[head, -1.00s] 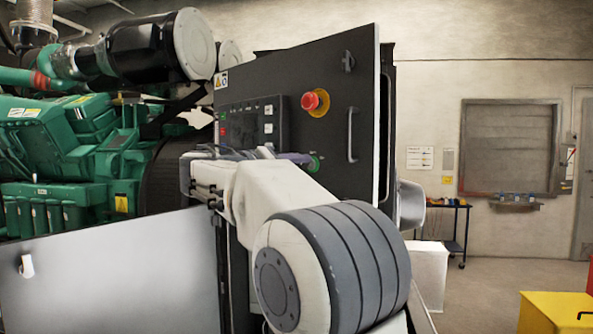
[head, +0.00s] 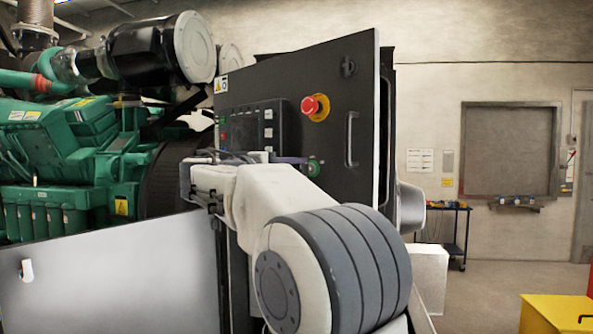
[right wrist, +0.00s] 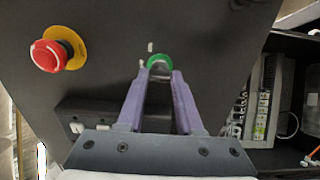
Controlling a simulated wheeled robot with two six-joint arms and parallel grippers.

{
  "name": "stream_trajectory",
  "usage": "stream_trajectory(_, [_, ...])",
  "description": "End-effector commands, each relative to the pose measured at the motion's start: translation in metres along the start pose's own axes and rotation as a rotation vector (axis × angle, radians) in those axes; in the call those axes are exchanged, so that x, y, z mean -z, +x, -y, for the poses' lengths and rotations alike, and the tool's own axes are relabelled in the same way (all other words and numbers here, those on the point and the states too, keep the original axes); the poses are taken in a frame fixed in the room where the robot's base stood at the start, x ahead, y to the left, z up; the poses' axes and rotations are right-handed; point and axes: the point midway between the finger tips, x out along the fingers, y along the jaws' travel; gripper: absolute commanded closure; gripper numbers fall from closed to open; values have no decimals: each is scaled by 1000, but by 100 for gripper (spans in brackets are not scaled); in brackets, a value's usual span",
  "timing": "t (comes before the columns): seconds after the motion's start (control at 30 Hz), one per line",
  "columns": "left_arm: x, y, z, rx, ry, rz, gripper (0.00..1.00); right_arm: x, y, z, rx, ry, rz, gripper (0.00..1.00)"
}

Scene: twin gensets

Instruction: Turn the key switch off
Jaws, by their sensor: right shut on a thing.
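The key switch (head: 314,169) shows as a small green-ringed knob on the dark control panel (head: 335,130), below the red emergency stop button. In the right wrist view the key switch (right wrist: 159,61) lies at the tips of my right gripper's purple fingers. My right gripper (right wrist: 160,75) is shut on the key switch, one finger on each side; the gripped part is mostly hidden between the tips. In the head view my right gripper (head: 307,163) reaches the panel from the left, partly behind my own arm. The switch's turned position cannot be read. My left gripper is not in view.
The red emergency stop (head: 314,106) with its yellow collar sits just above the key switch, and a door handle (head: 351,139) stands to its right. A green engine (head: 70,150) fills the left. A yellow box (head: 555,313) stands on the floor at right.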

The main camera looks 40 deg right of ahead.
Motion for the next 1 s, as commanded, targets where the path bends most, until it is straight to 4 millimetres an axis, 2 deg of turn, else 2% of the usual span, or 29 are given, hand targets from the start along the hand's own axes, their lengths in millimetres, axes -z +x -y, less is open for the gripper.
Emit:
stream_trajectory(0.47, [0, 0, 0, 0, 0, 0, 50, 0, 0, 1, 2, -17, 1, 100])
stream_trajectory(0.5, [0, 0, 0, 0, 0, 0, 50, 0, 0, 1, 2, -17, 1, 57])
stream_trajectory(0.57, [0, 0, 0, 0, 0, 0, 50, 0, 0, 1, 2, -17, 1, 35])
stream_trajectory(0.87, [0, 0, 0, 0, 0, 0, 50, 0, 0, 1, 1, -15, 0, 35])
stream_trajectory(1.0, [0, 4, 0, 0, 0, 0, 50, 1, -10, 2, 0, -14, -4, 35])
